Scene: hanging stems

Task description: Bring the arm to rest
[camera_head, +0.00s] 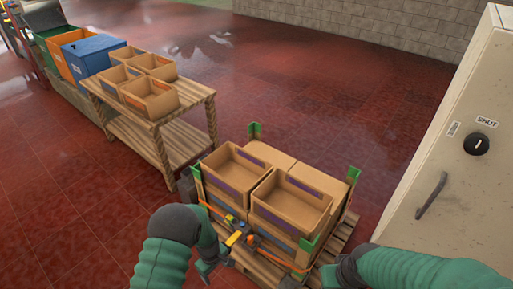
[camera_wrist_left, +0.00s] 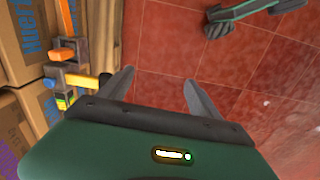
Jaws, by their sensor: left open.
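My left gripper (camera_head: 212,266) is low at the front left corner of the stack of cartons, beside the strap buckle (camera_head: 235,238). In the left wrist view its two fingers (camera_wrist_left: 158,92) stand apart with only red floor between them. The buckle with its yellow and orange parts (camera_wrist_left: 75,78) is just left of the fingers, and no contact shows. My right arm comes in at the lower right. Its gripper (camera_head: 330,276) is near the pallet's front right side, and its fingers are not clear.
Open cartons (camera_head: 292,200) stand on a strapped pallet (camera_head: 338,240) with green corner pieces. A wooden table (camera_head: 183,112) with small boxes is at the back left, beside blue and orange bins. A beige cabinet (camera_head: 465,190) stands right. Red floor between is clear.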

